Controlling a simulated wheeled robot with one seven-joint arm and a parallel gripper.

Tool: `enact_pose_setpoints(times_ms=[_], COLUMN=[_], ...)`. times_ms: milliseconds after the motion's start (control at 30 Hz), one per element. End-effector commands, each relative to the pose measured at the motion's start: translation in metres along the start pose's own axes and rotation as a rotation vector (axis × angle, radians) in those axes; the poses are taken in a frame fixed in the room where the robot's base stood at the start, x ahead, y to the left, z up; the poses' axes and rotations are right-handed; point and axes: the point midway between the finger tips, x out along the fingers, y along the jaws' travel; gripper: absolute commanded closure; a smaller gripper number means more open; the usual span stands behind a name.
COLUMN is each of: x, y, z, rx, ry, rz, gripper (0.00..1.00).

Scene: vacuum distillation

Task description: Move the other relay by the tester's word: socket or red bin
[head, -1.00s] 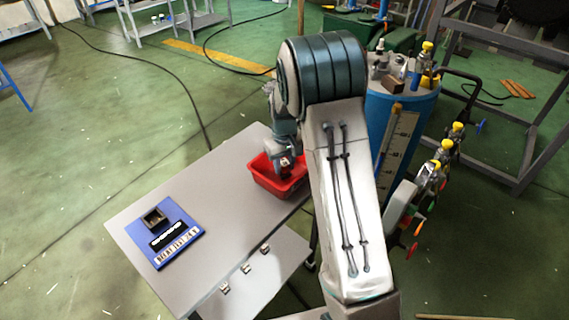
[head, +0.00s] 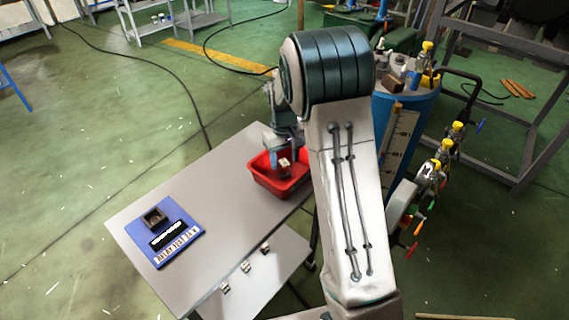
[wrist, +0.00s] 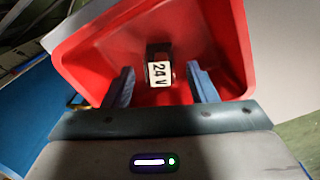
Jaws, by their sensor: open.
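My gripper (wrist: 160,90) is open over the red bin (head: 282,188), its fingers reaching inside the rim in the wrist view. A dark relay with a white "24 V" label (wrist: 160,74) is in the bin beyond and between the fingertips, with gaps on both sides. It also shows in the head view as a small pale-and-dark block (head: 285,167). Whether it rests on the bin floor is hard to tell. The blue tester (head: 180,240) has an empty-looking dark socket (head: 155,217), a black display (head: 167,239) too small to read, and a "RELAY TEST 24 V" strip.
The tester and bin stand on a grey table (head: 225,190) with clear space between them. A blue drum (head: 405,115) with tools stands right of my arm.

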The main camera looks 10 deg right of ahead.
Motion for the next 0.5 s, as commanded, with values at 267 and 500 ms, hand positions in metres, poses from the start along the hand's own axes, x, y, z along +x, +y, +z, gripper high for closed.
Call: enact_pose_setpoints(times_ms=[267,500], x=[-0.062,-0.091], y=[0.0,0.0], z=[-0.001,0.0], rx=[-0.001,0.0], ry=[0.006,0.002], rz=[0.002,0.0], gripper=[0.48,0.48])
